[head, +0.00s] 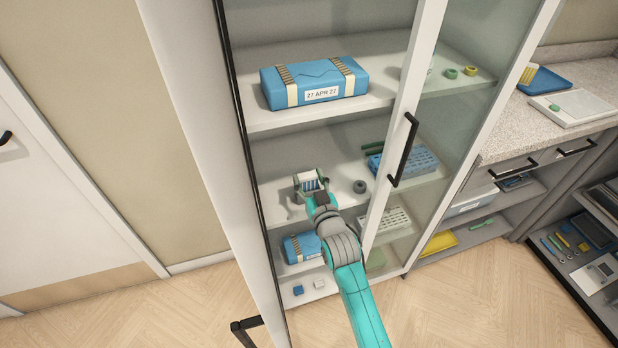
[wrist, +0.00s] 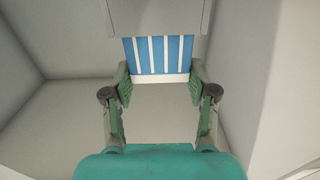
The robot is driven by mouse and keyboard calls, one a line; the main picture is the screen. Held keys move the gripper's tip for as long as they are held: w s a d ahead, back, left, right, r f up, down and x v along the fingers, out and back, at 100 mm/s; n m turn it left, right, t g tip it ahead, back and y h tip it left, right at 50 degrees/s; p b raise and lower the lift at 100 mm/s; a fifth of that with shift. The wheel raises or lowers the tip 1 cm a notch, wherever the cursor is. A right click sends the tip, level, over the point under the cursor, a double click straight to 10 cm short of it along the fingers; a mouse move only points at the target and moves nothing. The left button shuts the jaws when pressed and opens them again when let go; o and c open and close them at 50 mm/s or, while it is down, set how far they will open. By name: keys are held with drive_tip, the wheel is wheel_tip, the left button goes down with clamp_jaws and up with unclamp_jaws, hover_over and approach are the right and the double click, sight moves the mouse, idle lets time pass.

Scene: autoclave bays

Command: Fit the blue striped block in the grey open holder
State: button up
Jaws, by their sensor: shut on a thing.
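The blue striped block (wrist: 160,55), blue with white stripes and a white near edge, is between my gripper's (wrist: 160,87) two fingers in the wrist view. My gripper is shut on it. In the head view the block (head: 311,184) shows small at the end of my arm, over the middle shelf inside the cabinet. A light grey piece (wrist: 158,17), which looks like the grey open holder, stands right at the block's far edge in the wrist view. It hides that edge. I cannot tell whether the block is inside it or only against it.
A dark grey ring (head: 360,186) sits right of my gripper on the same shelf. A blue wrapped pack (head: 314,84) is on the shelf above, another (head: 303,247) below. The glass door frame (head: 408,130) and a blue basket (head: 410,160) are at the right.

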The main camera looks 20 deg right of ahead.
drive_tip(key=shift+f, duration=0.2)
drive_tip(key=o, duration=1.3)
drive_tip(key=shift+s, duration=0.1)
drive_tip(key=s, duration=1.2)
